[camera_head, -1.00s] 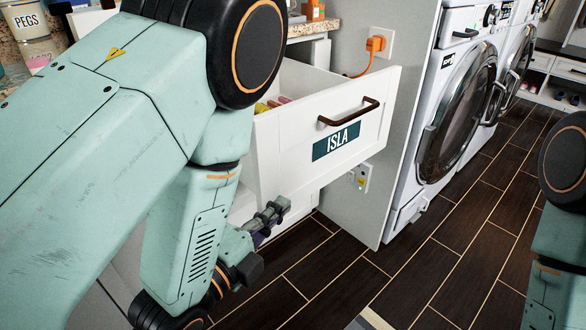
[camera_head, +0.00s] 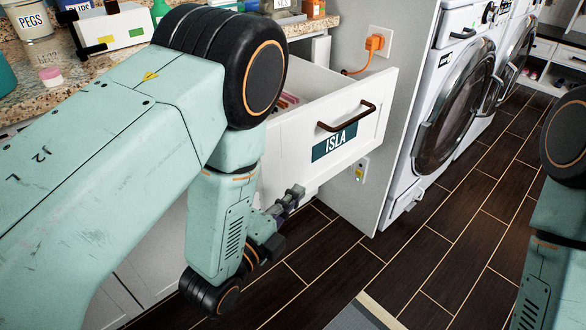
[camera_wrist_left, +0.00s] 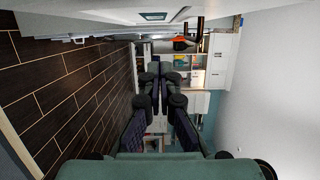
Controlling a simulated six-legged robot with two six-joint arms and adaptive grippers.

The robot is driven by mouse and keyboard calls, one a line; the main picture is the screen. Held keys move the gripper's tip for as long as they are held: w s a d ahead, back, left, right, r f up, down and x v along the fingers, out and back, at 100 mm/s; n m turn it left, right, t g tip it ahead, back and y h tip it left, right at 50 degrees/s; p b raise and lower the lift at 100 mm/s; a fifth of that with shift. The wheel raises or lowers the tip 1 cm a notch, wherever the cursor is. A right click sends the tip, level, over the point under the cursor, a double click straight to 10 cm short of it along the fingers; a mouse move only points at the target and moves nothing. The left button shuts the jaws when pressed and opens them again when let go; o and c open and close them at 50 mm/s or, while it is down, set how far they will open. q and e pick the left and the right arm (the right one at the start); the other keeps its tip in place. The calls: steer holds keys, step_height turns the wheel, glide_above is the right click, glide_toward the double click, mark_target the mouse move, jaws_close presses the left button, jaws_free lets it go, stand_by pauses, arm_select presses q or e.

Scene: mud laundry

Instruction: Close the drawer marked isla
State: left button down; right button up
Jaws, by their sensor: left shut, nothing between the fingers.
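The white drawer (camera_head: 285,165) marked ISLA stands pulled out in the head view, with a dark handle (camera_head: 346,117) and a teal name label (camera_head: 334,142) on its front. A few coloured items lie inside; my left arm hides the drawer's left part. My left gripper (camera_head: 291,198) is shut and empty at the lower edge of the drawer front; I cannot tell whether it touches. Its closed fingers (camera_wrist_left: 160,84) also show in the left wrist view. My right arm shows at the right edge, but its gripper is out of view.
White washing machines (camera_head: 460,100) stand to the right, past a grey panel (camera_head: 410,100). An orange plug (camera_head: 375,42) sits in a wall outlet. The speckled counter (camera_head: 75,90) holds jars and boxes. The dark floor (camera_head: 440,240) is clear in front.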

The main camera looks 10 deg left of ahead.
mark_target(293, 173)
arm_select(q)
steer(key=w, duration=0.2)
steer(key=w+b, duration=0.1)
steer(key=w, duration=0.1)
steer(key=w+b, duration=0.1)
steer(key=w, duration=0.1)
steer(key=shift+w+a+f, duration=0.1)
steer(key=shift+a+f, duration=0.05)
steer(key=shift+a, duration=0.15)
steer(key=shift+w+a, duration=0.3)
steer(key=shift+a, duration=0.05)
arm_select(e)
step_height(293, 173, down, 3)
steer(key=shift+r, duration=0.1)
arm_select(q)
steer(key=shift+a, duration=0.1)
